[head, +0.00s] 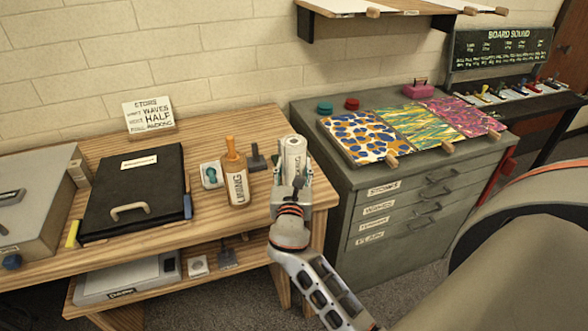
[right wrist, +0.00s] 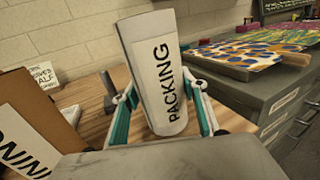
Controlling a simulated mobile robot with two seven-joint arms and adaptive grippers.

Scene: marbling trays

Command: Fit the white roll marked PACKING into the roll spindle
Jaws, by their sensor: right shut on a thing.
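The white roll marked PACKING (head: 294,158) stands nearly upright in my right gripper (head: 292,180), at the right end of the wooden bench. In the right wrist view, the roll (right wrist: 157,75) leans slightly and its label faces the camera. The teal-lined fingers of the gripper (right wrist: 163,95) are shut on its sides. A dark upright post on a flat base, which looks like the roll spindle (head: 257,160), stands just left of the roll on the bench. Part of it shows in the right wrist view (right wrist: 108,92). The post looks empty. My left gripper is out of view.
A tan labelled bottle-shaped thing (head: 234,176) stands close left of the post. A small pale block with a teal top (head: 211,174) and a black case (head: 133,190) lie further left. A grey drawer cabinet (head: 395,208) with patterned sheets adjoins on the right. A shelf (head: 395,12) hangs above.

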